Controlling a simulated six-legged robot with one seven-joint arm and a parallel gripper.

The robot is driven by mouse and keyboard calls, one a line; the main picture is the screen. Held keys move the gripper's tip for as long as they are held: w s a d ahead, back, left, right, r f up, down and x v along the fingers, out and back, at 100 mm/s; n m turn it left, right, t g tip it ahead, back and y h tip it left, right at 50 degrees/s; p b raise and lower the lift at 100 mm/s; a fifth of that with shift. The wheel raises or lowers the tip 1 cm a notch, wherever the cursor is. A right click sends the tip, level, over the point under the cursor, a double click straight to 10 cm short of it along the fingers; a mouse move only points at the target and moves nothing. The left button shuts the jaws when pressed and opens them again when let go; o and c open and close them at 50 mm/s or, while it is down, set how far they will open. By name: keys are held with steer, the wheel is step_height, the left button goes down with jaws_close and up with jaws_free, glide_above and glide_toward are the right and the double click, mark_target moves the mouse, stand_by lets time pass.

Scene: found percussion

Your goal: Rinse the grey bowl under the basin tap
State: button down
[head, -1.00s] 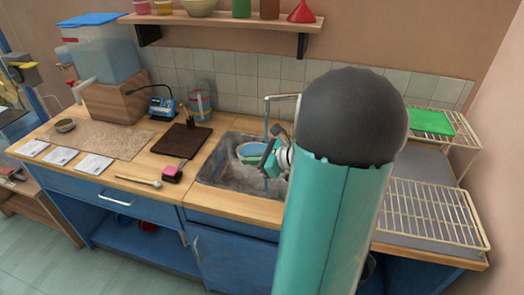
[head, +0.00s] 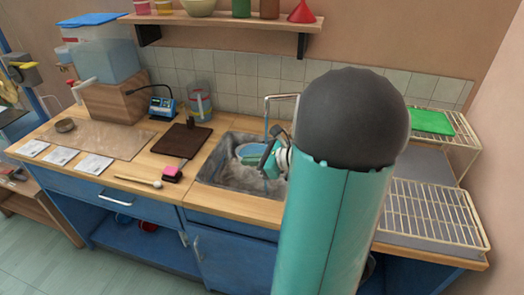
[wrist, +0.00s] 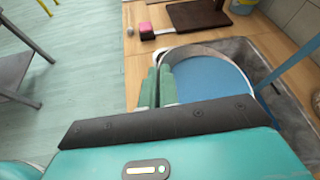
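The grey bowl (wrist: 212,47) shows a pale grey rim in the wrist view, with a blue, water-like surface filling its inside. In the head view the bowl (head: 250,149) is in the basin (head: 212,176), partly hidden by my gripper (head: 266,158). In the wrist view my gripper's (wrist: 160,75) green fingers are close together at the bowl's left rim and appear to pinch its wall. The basin tap (head: 284,97) arches above the bowl. A blue band like a water stream (wrist: 292,72) slants into the bowl in the wrist view.
A dark board (head: 180,141), a pink-topped block (head: 172,173) and a wooden stick (head: 139,180) lie left of the basin. A wire rack (head: 435,212) stands right. A shelf (head: 225,22) hangs above. My arm hides the basin's right side.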

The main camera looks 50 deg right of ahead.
steer(key=s+a+r, duration=0.2)
steer(key=a+r, duration=0.3)
steer(key=r, duration=0.1)
steer(key=shift+s+a, duration=0.15)
steer(key=shift+s, duration=0.25)
steer(key=shift+s, duration=0.1)
stand_by(0.8)
